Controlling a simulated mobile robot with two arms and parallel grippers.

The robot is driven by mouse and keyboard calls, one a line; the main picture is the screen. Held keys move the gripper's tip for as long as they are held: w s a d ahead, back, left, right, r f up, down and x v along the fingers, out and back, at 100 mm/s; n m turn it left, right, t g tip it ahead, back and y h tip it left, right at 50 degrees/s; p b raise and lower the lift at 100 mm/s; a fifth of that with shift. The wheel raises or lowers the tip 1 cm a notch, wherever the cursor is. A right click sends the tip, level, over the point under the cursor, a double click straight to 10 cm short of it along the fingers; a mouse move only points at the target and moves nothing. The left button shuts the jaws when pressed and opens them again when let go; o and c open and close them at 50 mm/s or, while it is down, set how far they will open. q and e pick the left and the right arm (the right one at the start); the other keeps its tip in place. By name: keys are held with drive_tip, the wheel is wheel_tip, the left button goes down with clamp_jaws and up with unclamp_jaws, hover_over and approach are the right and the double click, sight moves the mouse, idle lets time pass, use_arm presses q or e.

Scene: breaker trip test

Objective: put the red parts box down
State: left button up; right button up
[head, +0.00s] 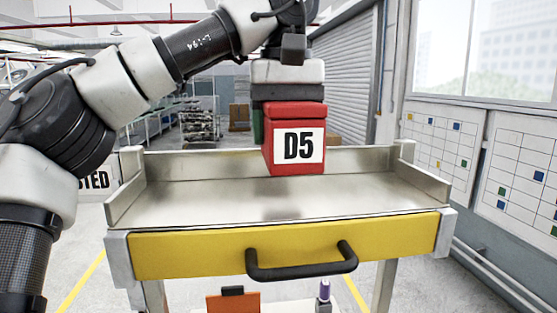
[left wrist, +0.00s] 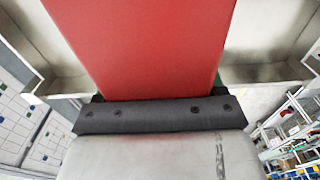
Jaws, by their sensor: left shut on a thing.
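The red parts box (head: 295,112) has a white label reading D5 on its front. My left gripper (head: 288,92) is shut on the box and holds it from above, over the metal cart tray (head: 190,202). The box appears to be above the tray surface, with a faint dark patch on the metal below it. In the left wrist view, the box (left wrist: 145,40) fills the top middle, beyond the dark gripper body; the fingertips are hidden there. My right gripper is not in view.
The tray is bare, with raised walls at the back and sides. A yellow drawer front (head: 200,252) with a black handle (head: 300,262) is below it. An orange object (head: 233,303) and a purple-topped item (head: 324,292) are lower down. A wall with chart boards (head: 440,145) is at right.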

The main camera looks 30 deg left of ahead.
use_arm(q)
drive_tip(key=shift+w+a+f, duration=0.3)
drive_tip(key=shift+w+f, duration=0.1)
drive_tip(key=shift+f, duration=0.15)
drive_tip(key=shift+w+a+f, duration=0.25)
drive_tip(key=shift+w+f, duration=0.1)
drive_tip(key=shift+f, duration=0.2)
drive_tip(key=shift+s+d+f, duration=0.1)
drive_tip(key=shift+s+f, duration=0.15)
drive_tip(key=shift+f, duration=0.2)
drive_tip(key=shift+s+d+f, duration=0.1)
drive_tip(key=shift+s+f, duration=0.1)
drive_tip(key=shift+f, duration=0.25)
drive_tip(key=shift+a+f, duration=0.2)
drive_tip(key=shift+f, duration=0.25)
drive_tip(key=shift+w, duration=0.1)
drive_tip(key=shift+f, duration=0.1)
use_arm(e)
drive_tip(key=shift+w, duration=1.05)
use_arm(q)
drive_tip(key=o, duration=1)
drive_tip(key=shift+d, duration=0.15)
drive_tip(key=shift+c, duration=0.2)
drive_tip(key=shift+o, duration=0.7)
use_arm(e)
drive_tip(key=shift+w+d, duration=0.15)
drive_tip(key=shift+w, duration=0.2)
use_arm(q)
drive_tip(key=shift+r, duration=6.1)
